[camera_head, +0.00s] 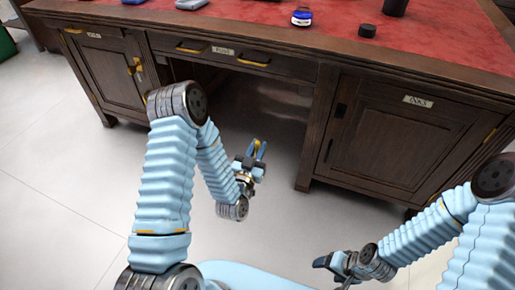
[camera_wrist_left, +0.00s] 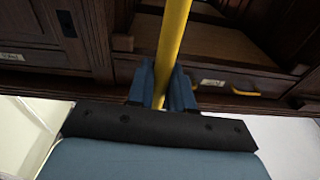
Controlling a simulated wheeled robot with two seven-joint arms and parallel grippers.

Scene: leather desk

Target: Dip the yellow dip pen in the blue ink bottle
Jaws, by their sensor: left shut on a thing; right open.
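My left gripper (camera_head: 257,152) is in front of the desk's knee space, below the desktop. It is shut on the yellow dip pen (camera_wrist_left: 173,40). In the left wrist view the pen's yellow shaft stands between the two blue fingers of the left gripper (camera_wrist_left: 162,88) and runs out of the top of the picture. Its tip does not show there. The blue ink bottle (camera_head: 301,17) stands on the red desktop near the front edge, well above and apart from my left gripper. My right gripper (camera_head: 330,264) is open and low at the bottom right.
The wooden desk has a red leather top (camera_head: 425,35) and a raised dark front edge. A small black round piece (camera_head: 367,31) lies right of the bottle, and a dark cup (camera_head: 395,6) stands behind it. Blue-grey items (camera_head: 190,4) lie at the far left. The floor in front is clear.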

